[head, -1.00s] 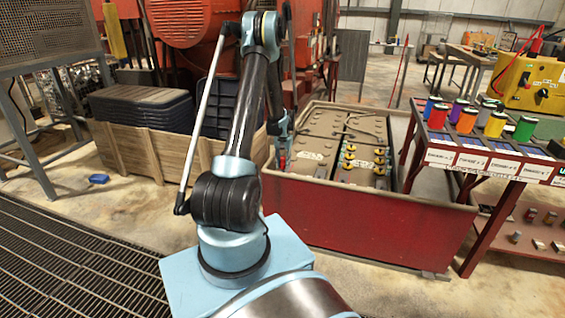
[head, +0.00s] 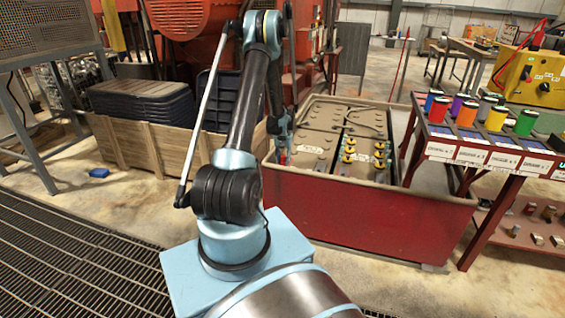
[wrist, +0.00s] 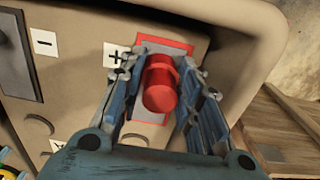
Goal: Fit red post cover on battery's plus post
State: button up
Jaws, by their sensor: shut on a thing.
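The red post cover (wrist: 161,84) is a short red cylinder between the two fingers of my gripper (wrist: 163,95) in the wrist view. My gripper is shut on it. The cover is over the red-outlined square (wrist: 181,48) beside the plus label (wrist: 115,55) on the battery (wrist: 75,75). The plus post is hidden behind the cover, so I cannot tell whether they touch. A minus label (wrist: 45,43) lies to the left.
A red bin (head: 365,215) surrounds the battery, its pale rim close to my gripper. A wooden crate (head: 140,145) with dark stacked trays stands left. A red stand (head: 488,158) with coloured cans stands right.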

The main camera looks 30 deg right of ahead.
jog(key=o, duration=1.2)
jog(key=shift+c, duration=0.2)
jog(key=shift+r, duration=0.1)
notch_tip(320, 180, up, 12)
jog(key=shift+f, duration=0.15)
